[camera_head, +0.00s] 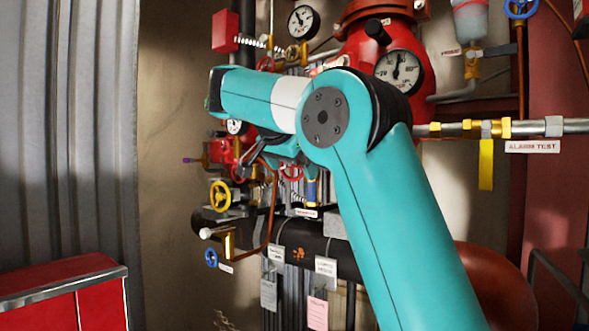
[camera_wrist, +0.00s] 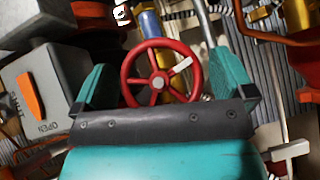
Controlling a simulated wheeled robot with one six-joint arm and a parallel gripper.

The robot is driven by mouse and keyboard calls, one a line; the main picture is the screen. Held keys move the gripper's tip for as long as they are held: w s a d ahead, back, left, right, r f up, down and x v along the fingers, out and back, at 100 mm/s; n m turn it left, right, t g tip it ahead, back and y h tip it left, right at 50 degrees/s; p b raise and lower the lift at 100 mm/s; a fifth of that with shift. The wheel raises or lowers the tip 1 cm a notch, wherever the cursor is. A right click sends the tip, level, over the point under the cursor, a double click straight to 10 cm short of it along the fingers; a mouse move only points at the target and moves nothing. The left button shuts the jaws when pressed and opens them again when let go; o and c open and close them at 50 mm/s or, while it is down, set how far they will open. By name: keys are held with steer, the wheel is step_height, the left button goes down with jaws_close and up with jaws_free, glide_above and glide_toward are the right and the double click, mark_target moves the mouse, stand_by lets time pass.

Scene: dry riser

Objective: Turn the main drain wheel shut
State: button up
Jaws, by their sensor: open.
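A red spoked handwheel (camera_wrist: 158,83) shows in the wrist view, with a pale tab on its right spoke. My gripper (camera_wrist: 163,60) is open, with one teal finger on each side of the wheel. I see gaps beside the rim; whether the fingers reach around it in depth I cannot tell. The lower rim is close to the dark gripper body. In the head view a small red wheel (camera_head: 291,173) shows just below my arm, partly hidden. I cannot read a label naming it as the main drain.
A grey box (camera_wrist: 45,85) with an orange handle, marked OPEN, is close left in the wrist view. Pipes and gauges crowd the wall. A red cabinet (camera_head: 60,282) stands lower left.

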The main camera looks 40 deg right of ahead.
steer(key=c, duration=0.8)
steer(key=shift+f+b, duration=0.1)
steer(key=shift+b, duration=0.5)
